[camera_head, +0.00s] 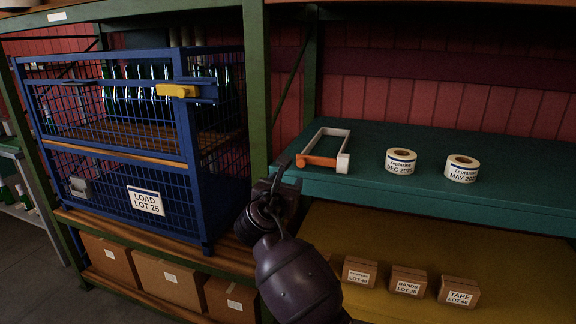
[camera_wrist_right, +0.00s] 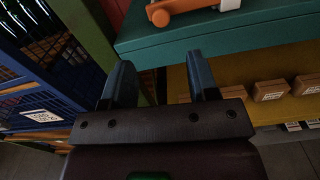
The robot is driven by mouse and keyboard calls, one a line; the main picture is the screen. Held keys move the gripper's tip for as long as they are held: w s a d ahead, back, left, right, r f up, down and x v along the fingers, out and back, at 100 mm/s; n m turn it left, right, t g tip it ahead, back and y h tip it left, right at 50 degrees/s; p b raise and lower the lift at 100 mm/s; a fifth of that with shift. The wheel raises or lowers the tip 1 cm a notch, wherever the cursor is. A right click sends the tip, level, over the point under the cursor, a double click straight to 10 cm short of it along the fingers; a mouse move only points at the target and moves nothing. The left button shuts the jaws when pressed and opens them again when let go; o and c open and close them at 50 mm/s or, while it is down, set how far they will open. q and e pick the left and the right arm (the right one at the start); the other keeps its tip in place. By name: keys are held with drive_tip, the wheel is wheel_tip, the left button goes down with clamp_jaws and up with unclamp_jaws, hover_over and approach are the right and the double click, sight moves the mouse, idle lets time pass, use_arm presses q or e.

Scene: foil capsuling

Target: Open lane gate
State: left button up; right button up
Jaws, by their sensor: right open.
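A blue wire-mesh cage (camera_head: 187,140) stands on the left rack and also shows in the right wrist view (camera_wrist_right: 20,92). A blue bar crosses its upper front, with a yellow handle (camera_head: 177,91) near the right end. The mesh front looks closed, and several dark green bottles (camera_head: 135,92) stand behind it. My right gripper (camera_head: 281,172) is in front of the green rack post, right of the cage and well below the yellow handle. In the right wrist view its two fingers (camera_wrist_right: 161,78) are apart with nothing between them. My left gripper is out of view.
A teal shelf (camera_head: 480,205) at right holds an orange and white frame (camera_head: 318,162) and two label rolls (camera_head: 462,169). Small boxes (camera_head: 408,281) sit on the yellow shelf below. Cardboard boxes (camera_head: 170,281) fill the shelf under the cage. The green post (camera_head: 257,75) stands between the two bays.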

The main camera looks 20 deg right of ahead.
sight(300, 164)
drive_tip(key=shift+n, duration=0.5)
drive_tip(key=b+x, duration=0.1)
drive_tip(key=x, duration=0.9)
drive_tip(key=shift+f+b, duration=0.15)
drive_tip(key=shift+b, duration=0.15)
drive_tip(key=shift+w+d, duration=0.25)
drive_tip(key=shift+d, duration=0.05)
drive_tip(key=c, duration=0.9)
clamp_jaws()
